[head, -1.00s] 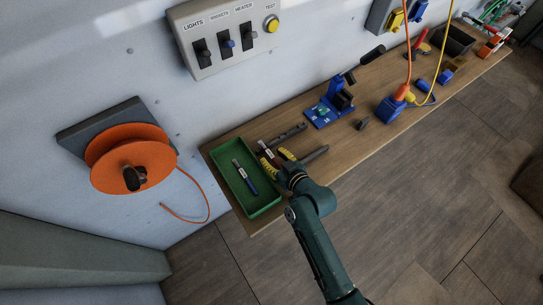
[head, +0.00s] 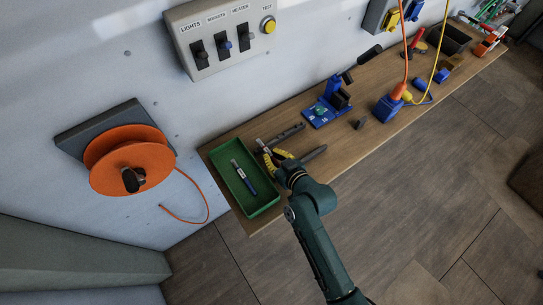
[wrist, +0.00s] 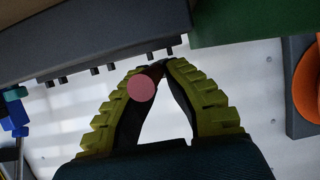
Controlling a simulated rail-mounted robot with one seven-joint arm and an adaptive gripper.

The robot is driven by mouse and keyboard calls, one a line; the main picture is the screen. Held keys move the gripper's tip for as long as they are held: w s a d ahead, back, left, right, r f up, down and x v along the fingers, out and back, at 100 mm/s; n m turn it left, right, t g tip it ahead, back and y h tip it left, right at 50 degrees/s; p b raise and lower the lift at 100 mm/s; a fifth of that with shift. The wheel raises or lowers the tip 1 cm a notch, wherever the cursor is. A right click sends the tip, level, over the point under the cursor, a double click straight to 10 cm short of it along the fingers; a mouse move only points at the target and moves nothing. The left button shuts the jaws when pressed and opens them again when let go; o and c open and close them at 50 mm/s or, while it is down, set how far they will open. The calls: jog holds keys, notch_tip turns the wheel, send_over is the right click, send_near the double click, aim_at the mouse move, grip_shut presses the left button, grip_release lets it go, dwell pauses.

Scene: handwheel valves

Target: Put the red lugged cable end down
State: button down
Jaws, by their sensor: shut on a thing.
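My gripper (head: 271,153) is over the near left end of the wooden bench, just right of the green tray. In the wrist view its yellow-green fingers (wrist: 162,66) meet at the tips on the red lugged cable end (wrist: 140,88). The cable end shows there as a pinkish-red disc with a short dark red part running up between the fingertips. In the head view it is too small to make out clearly beside the fingers. I cannot tell whether it touches the bench.
The green tray (head: 233,188) holds a pen-like tool (head: 243,176). Dark bars lie beside my gripper. A blue vise-like stand (head: 322,114) and a blue box (head: 387,108) stand farther right. An orange reel (head: 130,160) hangs on the wall, its cord (head: 190,219) dangling. Bench (head: 335,138) space shows before the stand.

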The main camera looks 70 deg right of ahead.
aim_at(272, 157)
notch_tip(272, 157, up, 9)
jog(key=shift+f+p, duration=0.15)
jog(key=shift+p, duration=0.55)
jog(key=w+a+f+n+t+y, duration=0.1)
jog(key=w+a+n+y, duration=0.1)
jog(key=w+a, duration=0.4)
jog(key=w+a+f+n+t+y, duration=0.1)
jog(key=w+a+f+n+y, duration=0.15)
jog(key=a, duration=0.65)
jog(key=w+a+n+y, duration=0.3)
jog(key=a+n+y, duration=0.35)
jog(key=a, duration=1.45)
jog(key=s+a+r+p, duration=0.1)
jog(key=s+r+p, duration=0.2)
jog(key=r+p, duration=2.2)
notch_tip(272, 157, up, 5)
jog(key=shift+a+r+y+p, duration=0.15)
jog(key=shift+a+y+p, duration=0.05)
jog(key=shift+y+p, duration=0.2)
